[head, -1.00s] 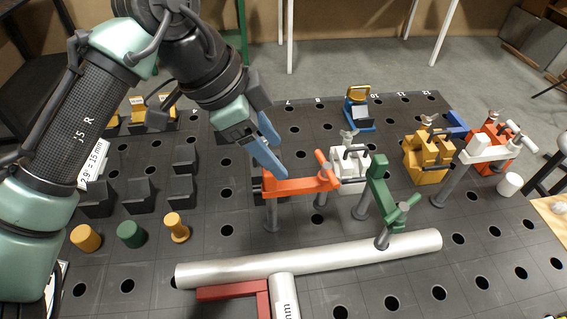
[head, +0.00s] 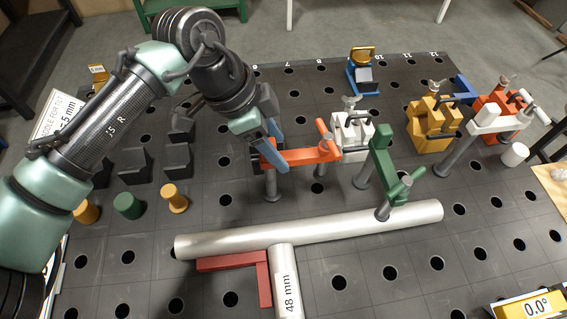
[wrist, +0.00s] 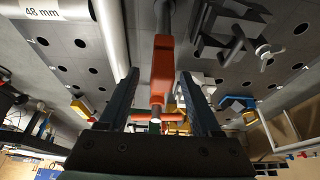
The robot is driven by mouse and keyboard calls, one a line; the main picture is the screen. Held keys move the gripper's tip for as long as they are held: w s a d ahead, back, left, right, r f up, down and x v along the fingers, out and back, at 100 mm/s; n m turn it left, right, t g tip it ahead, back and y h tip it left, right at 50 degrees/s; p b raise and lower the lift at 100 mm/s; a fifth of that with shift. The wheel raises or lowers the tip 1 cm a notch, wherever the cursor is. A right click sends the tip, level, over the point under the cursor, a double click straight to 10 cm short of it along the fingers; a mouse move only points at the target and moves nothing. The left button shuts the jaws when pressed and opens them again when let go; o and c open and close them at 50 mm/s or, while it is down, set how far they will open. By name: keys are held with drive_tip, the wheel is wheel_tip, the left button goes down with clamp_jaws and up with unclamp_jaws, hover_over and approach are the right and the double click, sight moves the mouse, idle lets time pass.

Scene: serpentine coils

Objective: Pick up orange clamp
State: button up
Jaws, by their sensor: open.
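The orange clamp (head: 301,155) stands on its grey post on the dark perforated table, in the middle of the head view, with its arm and handle pointing right. My gripper (head: 277,150) is open at the clamp's left part, its blue-grey fingers close around the orange arm. In the wrist view the orange clamp (wrist: 162,75) lies between the two open fingers of my gripper (wrist: 160,100). I cannot tell whether a finger touches it.
A white clamp (head: 351,133) is close behind. Yellow (head: 431,124) and red-orange (head: 497,106) clamps stand farther right. Black blocks (head: 134,165) and small cylinders (head: 128,205) lie left.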

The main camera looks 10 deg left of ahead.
sight(283, 155)
drive_tip(key=x, duration=0.3)
drive_tip(key=shift+f, duration=0.2)
clamp_jaws()
drive_tip(key=shift+w+r, duration=0.1)
drive_tip(key=shift+r, duration=0.05)
idle(1.1)
